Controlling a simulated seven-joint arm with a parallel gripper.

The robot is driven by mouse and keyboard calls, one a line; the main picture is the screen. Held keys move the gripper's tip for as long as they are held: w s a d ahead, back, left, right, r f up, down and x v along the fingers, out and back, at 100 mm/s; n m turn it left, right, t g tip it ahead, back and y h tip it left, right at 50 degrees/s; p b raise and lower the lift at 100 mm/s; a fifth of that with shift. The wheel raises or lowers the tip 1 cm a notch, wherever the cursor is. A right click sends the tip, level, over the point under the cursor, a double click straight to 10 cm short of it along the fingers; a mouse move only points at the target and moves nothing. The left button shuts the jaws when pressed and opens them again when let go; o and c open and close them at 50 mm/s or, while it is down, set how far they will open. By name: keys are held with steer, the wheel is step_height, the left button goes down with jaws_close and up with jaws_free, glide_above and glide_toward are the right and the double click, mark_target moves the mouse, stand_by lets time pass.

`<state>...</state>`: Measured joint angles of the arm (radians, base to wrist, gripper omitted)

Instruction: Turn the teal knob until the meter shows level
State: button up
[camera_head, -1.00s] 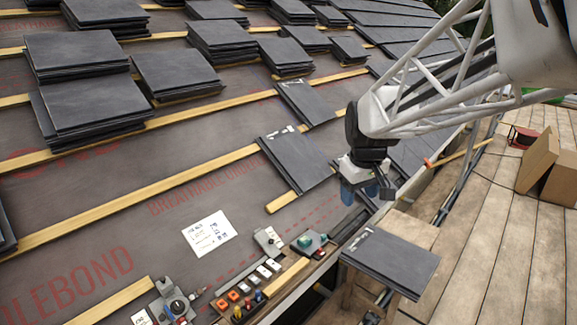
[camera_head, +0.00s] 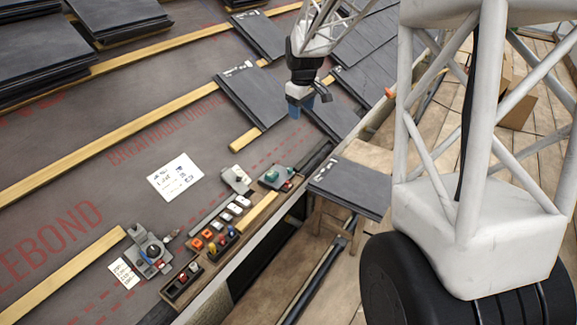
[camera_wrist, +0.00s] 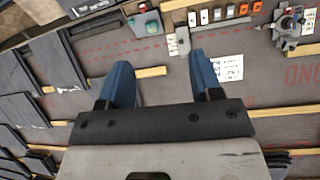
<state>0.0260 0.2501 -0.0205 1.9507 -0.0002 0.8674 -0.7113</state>
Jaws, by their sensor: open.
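The teal knob (camera_head: 271,175) sits on a small grey box at the roof's lower edge; in the wrist view it is at the top (camera_wrist: 151,26). Beside it is a light grey unit (camera_head: 237,179), also in the wrist view (camera_wrist: 180,42); it may be the meter, but I cannot read any display. My gripper (camera_head: 296,108) has blue fingers and hangs above the roof, up-slope of the knob and apart from it. In the wrist view the fingers (camera_wrist: 161,62) are spread with nothing between them.
Orange and white switch blocks (camera_head: 215,235) stand in a row beside the knob. A grey device with a black knob (camera_head: 152,251) is at lower left. A slate (camera_head: 350,186) lies on a wooden stand at right. Slates and battens cover the roof above.

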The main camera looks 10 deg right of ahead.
steer(key=w+d+f+n, duration=0.1)
steer(key=w+f+n, duration=0.2)
steer(key=w+f, duration=1.35)
steer(key=n+g, duration=0.1)
steer(key=n, duration=0.3)
glide_above(290, 169)
steer(key=f, duration=2.3)
steer(key=shift+w+d+f, duration=0.1)
steer(key=shift+w+f, duration=0.1)
steer(key=shift+f, duration=0.15)
steer(key=shift+w+f, duration=0.1)
steer(key=shift+f, duration=0.3)
steer(key=shift+f, duration=0.15)
steer(key=shift+f, duration=3.75)
